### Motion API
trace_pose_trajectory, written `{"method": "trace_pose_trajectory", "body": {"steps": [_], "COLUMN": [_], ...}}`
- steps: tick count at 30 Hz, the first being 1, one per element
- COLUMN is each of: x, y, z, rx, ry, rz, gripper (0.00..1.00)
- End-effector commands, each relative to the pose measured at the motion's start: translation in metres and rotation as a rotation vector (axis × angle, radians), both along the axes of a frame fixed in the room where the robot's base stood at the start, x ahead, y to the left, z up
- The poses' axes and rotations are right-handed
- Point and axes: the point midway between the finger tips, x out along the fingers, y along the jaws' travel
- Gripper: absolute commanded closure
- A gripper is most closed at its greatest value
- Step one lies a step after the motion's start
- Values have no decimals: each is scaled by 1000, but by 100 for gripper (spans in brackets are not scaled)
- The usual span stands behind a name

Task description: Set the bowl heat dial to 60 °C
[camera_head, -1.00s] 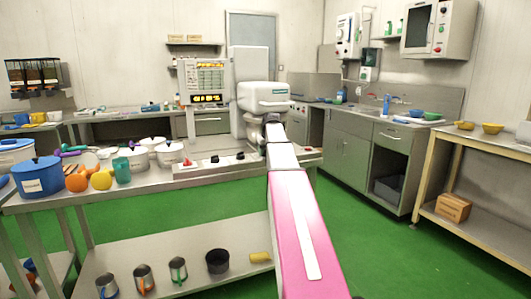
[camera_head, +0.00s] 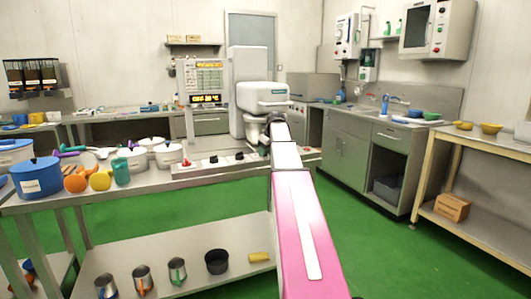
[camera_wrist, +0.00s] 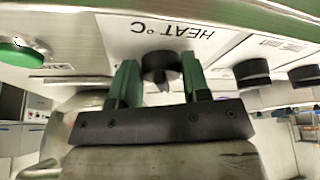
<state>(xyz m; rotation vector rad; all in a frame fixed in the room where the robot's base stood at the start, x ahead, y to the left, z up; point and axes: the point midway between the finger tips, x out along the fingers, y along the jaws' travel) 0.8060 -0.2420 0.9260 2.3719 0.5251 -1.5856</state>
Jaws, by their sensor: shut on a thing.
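The bowl heat dial (camera_wrist: 161,66) is a black knob under an upside-down "HEAT °C" label in the wrist view. My gripper (camera_wrist: 162,84) has its two green fingers on either side of the knob and is shut on it. The dial's scale and pointer reading are not legible here. In the head view my pink and white arm reaches to the front panel of the kettle machine (camera_head: 262,95), and my arm hides the dial. The lit display (camera_head: 206,99) on the machine's board shows yellow text too small to read surely.
Two more black knobs (camera_wrist: 252,72) (camera_wrist: 305,75) sit right of the dial in the wrist view, and a green button (camera_wrist: 20,52) sits left. Pots (camera_head: 168,154) and a blue container (camera_head: 38,178) crowd the bench's left part. The green floor (camera_head: 400,260) at right is clear.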

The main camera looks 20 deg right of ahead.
Motion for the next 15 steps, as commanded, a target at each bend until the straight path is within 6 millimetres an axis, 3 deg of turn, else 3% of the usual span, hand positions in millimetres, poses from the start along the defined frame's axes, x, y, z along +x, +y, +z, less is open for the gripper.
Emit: {"method": "trace_pose_trajectory", "body": {"steps": [2, 3, 4, 15], "x": [0, 0, 0, -1], "y": [0, 0, 0, -1], "z": [0, 0, 0, 4], "rx": [1, 1, 0, 0], "ry": [-1, -1, -1, -1], "rz": [-1, -1, -1, -2], "gripper": [81, 44, 34, 34]}}
